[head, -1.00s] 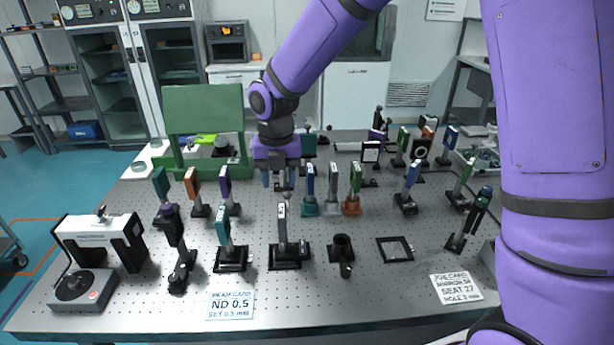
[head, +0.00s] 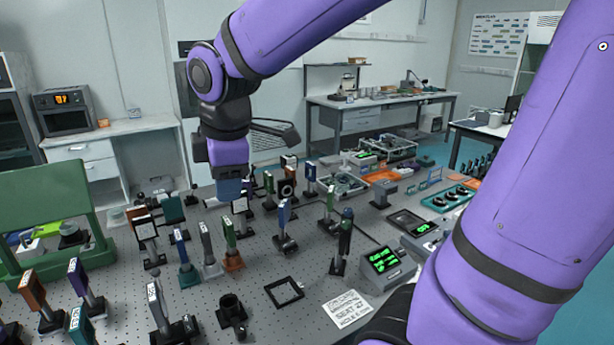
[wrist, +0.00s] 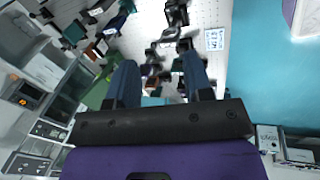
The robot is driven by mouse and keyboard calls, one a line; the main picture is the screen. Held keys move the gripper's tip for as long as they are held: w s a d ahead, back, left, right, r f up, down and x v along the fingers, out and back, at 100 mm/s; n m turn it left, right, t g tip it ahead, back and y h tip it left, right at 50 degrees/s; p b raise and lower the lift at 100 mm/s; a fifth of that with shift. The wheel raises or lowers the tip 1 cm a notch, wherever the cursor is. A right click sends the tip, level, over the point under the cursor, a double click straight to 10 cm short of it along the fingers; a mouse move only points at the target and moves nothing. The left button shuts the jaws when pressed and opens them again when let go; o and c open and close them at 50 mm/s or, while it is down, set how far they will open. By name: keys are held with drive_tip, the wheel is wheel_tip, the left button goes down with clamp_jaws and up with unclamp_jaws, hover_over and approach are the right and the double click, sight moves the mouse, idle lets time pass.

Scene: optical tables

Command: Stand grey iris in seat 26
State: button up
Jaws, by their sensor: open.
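My gripper (head: 229,192) hangs over the far part of the optical table in the head view, and its fingertips are hard to make out there. In the wrist view my gripper (wrist: 158,72) is open, with nothing between its fingers. A slim grey plate on a post (head: 206,242) stands upright between a blue one and a green one; I cannot tell whether it is the grey iris. A dark plate with a pale ring (head: 287,189) stands farther back. An empty round black holder (head: 231,311) stands near the front. No label for seat 26 is readable.
Several mounted plates crowd the table around my gripper. A green stand (head: 45,215) is at left. A display box with green digits (head: 388,262) is at right.

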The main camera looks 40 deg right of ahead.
drive_tip(key=s+d+r+m+t, duration=0.1)
drive_tip(key=s+d+m, duration=0.2)
drive_tip(key=s+m, duration=0.3)
drive_tip(key=s+d+r+m+t, duration=0.1)
drive_tip(key=s+d+m, duration=0.2)
drive_tip(key=s+m, duration=0.4)
drive_tip(key=shift+r+m, duration=0.4)
drive_tip(key=shift+m, duration=0.2)
